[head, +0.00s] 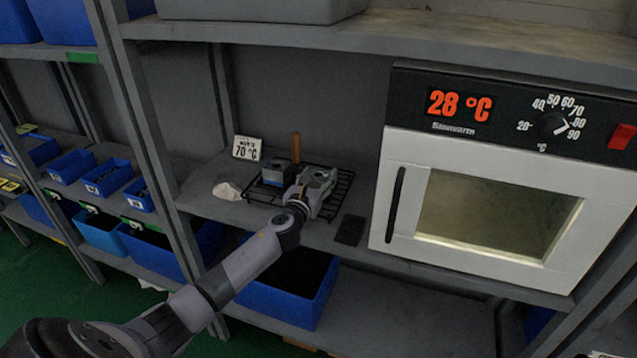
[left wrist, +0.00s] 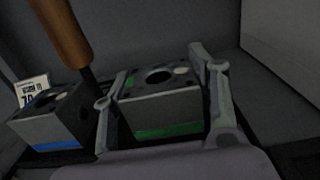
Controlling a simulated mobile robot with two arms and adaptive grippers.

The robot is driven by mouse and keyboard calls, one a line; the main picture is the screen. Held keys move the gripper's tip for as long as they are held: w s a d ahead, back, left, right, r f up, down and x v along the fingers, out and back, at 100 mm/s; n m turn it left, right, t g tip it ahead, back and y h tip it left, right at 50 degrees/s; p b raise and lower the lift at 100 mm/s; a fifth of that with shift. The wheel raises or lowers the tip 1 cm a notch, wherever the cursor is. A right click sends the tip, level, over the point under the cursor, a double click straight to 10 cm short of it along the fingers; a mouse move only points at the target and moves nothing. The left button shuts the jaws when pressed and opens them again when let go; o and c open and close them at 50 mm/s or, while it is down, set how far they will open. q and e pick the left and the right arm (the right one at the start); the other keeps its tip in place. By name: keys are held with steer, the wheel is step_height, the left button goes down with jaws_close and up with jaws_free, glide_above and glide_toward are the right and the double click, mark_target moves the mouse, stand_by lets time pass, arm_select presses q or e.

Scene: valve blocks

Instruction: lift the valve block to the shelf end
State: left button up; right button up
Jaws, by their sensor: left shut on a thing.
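A grey metal valve block (head: 318,174) with a round hole in its top is at the right part of a black wire rack (head: 346,190) on the shelf. In the left wrist view this block (left wrist: 160,106) has a green stripe along its lower front. My left gripper (head: 312,187) is shut on it, with a finger at each side. I cannot tell whether the block touches the rack. A second grey block (head: 276,173), with a blue stripe in the left wrist view (left wrist: 55,125), sits to its left. My right gripper is not in view.
A wooden handle (head: 296,147) stands upright close behind the blocks. A 70 °C sign (head: 247,148), a pale cloth (head: 227,191) and a dark pad (head: 350,229) lie around the rack. A white oven (head: 400,240), door closed, reading 28 °C, stands at the right.

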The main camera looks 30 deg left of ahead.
arm_select(q)
steer(key=c, duration=0.5)
steer(key=shift+c, duration=0.3)
steer(key=shift+r, duration=0.15)
steer(key=shift+r, duration=0.25)
steer(key=v, duration=1.8)
steer(key=s+d+m+h, duration=0.1)
steer(key=s+d+h, duration=0.1)
steer(key=s+d, duration=0.5)
steer(key=s+d+m+h, duration=0.1)
steer(key=s+d+h, duration=0.1)
steer(key=s+d, duration=0.5)
steer(key=d, duration=0.6)
steer(key=shift+s+m, duration=0.2)
steer(key=shift+m, duration=0.1)
